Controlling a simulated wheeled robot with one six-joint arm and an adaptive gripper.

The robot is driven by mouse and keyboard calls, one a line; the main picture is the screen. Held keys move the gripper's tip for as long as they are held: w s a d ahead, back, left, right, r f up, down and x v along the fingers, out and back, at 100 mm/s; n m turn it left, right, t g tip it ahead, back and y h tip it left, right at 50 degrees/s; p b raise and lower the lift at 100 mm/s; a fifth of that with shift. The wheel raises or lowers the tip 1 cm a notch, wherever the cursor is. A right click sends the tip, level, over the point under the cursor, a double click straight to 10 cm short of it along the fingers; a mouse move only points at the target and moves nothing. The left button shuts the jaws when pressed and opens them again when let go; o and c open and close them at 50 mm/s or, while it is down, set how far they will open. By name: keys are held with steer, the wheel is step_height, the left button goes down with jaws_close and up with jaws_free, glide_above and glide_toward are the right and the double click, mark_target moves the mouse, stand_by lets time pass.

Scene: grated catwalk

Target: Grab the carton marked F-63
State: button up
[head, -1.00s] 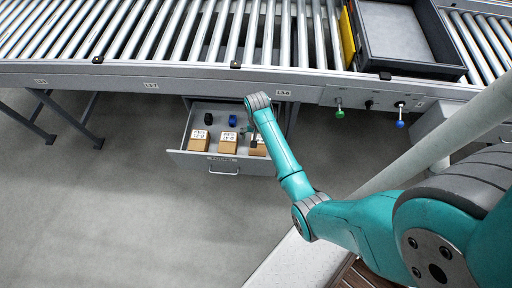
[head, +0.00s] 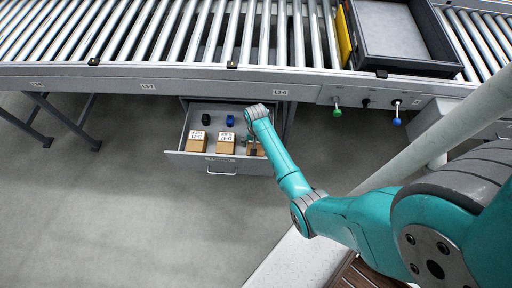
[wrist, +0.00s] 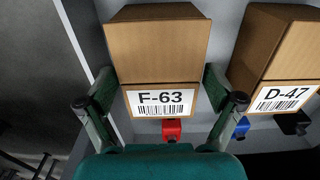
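The carton marked F-63 (wrist: 160,100) is brown cardboard with a white label and barcode. In the wrist view it sits between the two fingers of my gripper (wrist: 160,88). The fingers are spread, one on each side; a narrow gap seems to show, though contact is hard to judge. In the head view my gripper (head: 253,143) is over the rightmost carton (head: 257,151) in the open drawer (head: 196,167), and my arm partly hides that carton. A second carton marked D-47 (wrist: 285,60) stands beside F-63 on the right in the wrist view.
Another carton (head: 195,142) stands at the drawer's left. Small red (wrist: 171,130), blue (wrist: 242,127) and black (wrist: 293,123) items lie in the drawer. The roller conveyor (head: 200,35) runs above it, with a dark tray (head: 455,65) on top. Open floor lies in front.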

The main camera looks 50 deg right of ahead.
steer(key=c, duration=0.8)
steer(key=shift+r, duration=0.1)
